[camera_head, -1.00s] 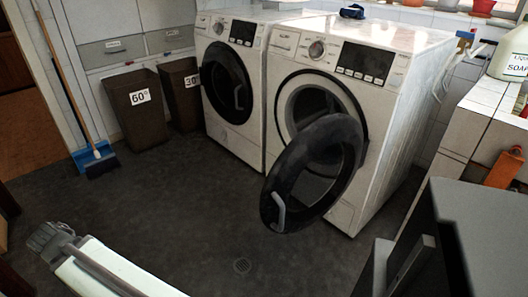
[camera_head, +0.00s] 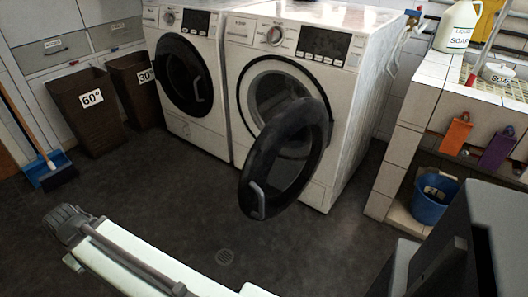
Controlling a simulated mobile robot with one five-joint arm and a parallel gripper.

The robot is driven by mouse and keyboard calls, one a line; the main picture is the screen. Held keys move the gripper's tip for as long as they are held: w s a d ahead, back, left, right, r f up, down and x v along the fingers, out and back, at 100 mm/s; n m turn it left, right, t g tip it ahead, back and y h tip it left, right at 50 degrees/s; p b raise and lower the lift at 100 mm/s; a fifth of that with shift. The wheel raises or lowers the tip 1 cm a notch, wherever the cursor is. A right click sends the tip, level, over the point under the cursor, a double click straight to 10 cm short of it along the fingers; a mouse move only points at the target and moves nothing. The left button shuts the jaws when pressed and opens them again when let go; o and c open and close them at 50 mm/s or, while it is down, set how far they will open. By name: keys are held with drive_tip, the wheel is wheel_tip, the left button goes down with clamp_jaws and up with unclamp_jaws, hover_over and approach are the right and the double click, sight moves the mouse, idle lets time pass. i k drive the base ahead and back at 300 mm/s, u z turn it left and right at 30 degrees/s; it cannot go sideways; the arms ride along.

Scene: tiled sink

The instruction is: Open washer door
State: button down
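Two white front-loading washers stand side by side. The right washer (camera_head: 357,118) has its round dark door (camera_head: 283,165) swung open toward the front, with a grey handle (camera_head: 257,200) on its outer edge. Its drum opening (camera_head: 262,92) shows partly behind the door. The left washer (camera_head: 209,141) has its dark round door (camera_head: 177,78) shut. My gripper (camera_head: 62,221) is at the lower left, at the end of my white arm, well apart from both doors. Nothing shows in it, and its fingers are too unclear to tell open from shut.
Brown bins marked 60° (camera_head: 82,123) and 30° (camera_head: 134,98) stand left of the washers. A tiled counter (camera_head: 407,150) with a blue bucket (camera_head: 430,203) below stands right. The dark floor (camera_head: 160,195) in front is clear.

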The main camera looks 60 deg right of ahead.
sight(269, 183)
drive_tip(key=z, duration=1.1)
drive_tip(key=k, duration=1.15)
drive_tip(key=u, duration=1.3)
drive_tip(key=i, duration=1)
